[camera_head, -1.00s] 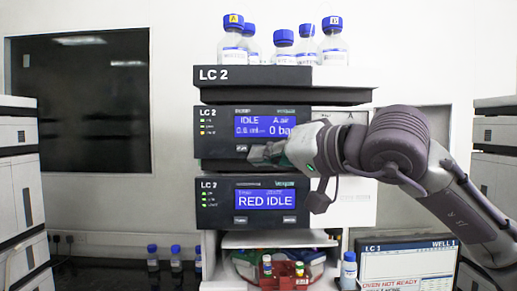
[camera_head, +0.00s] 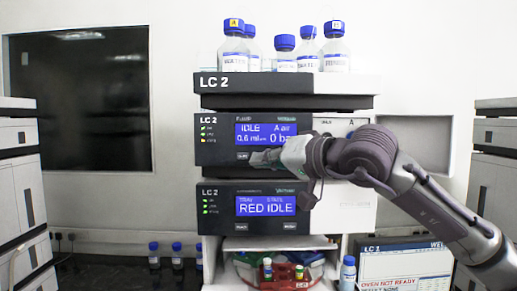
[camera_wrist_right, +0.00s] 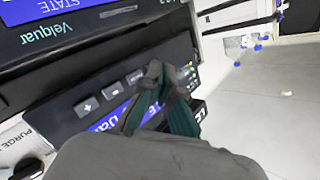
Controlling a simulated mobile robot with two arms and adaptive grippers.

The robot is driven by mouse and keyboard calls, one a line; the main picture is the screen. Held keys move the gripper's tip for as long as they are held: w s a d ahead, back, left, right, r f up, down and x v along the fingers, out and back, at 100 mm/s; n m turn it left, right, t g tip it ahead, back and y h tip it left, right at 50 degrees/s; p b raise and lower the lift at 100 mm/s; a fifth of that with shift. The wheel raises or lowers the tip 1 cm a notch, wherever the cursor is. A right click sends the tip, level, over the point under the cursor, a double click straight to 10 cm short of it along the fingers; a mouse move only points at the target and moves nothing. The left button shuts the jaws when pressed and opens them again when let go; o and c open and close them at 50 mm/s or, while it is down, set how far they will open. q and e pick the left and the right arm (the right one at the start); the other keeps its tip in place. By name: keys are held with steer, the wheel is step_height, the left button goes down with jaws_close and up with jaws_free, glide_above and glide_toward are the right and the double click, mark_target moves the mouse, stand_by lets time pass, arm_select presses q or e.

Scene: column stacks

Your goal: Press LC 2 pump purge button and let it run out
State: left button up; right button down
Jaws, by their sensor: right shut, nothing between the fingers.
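The LC 2 pump module (camera_head: 222,124) is the upper unit of the stack in the head view. My right gripper (camera_head: 256,160) is shut and empty, just right of that button, close to the panel. In the wrist view its fingertips (camera_wrist_right: 153,72) are over the panel beside a row of small buttons (camera_wrist_right: 111,89). I cannot tell whether they touch. My left gripper is not in view.
A second LC 2 module (camera_head: 222,224) below reads RED IDLE. Blue-capped bottles (camera_head: 285,58) stand on top of the stack. Vials in a red holder (camera_head: 284,273) are below. A monitor (camera_head: 405,262) stands lower right. A black knob (camera_wrist_right: 28,168) lies by a PURGE label in the wrist view.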

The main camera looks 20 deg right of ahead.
mark_target(248, 158)
steer(key=shift+w+d+f, duration=0.1)
steer(key=shift+w+d, duration=0.05)
steer(key=shift+w, duration=0.7)
steer(key=shift+w, duration=0.1)
stand_by(0.8)
steer(key=shift+w+d+p, duration=0.15)
steer(key=shift+w+p, duration=0.15)
steer(key=shift+p, duration=0.05)
steer(key=shift+w+d, duration=0.1)
steer(key=shift+w, duration=0.25)
stand_by(0.6)
stand_by(0.4)
steer(key=shift+s, duration=0.4)
steer(key=shift+s+a+b, duration=0.2)
steer(key=shift+s+b, duration=0.2)
steer(key=shift+b, duration=0.05)
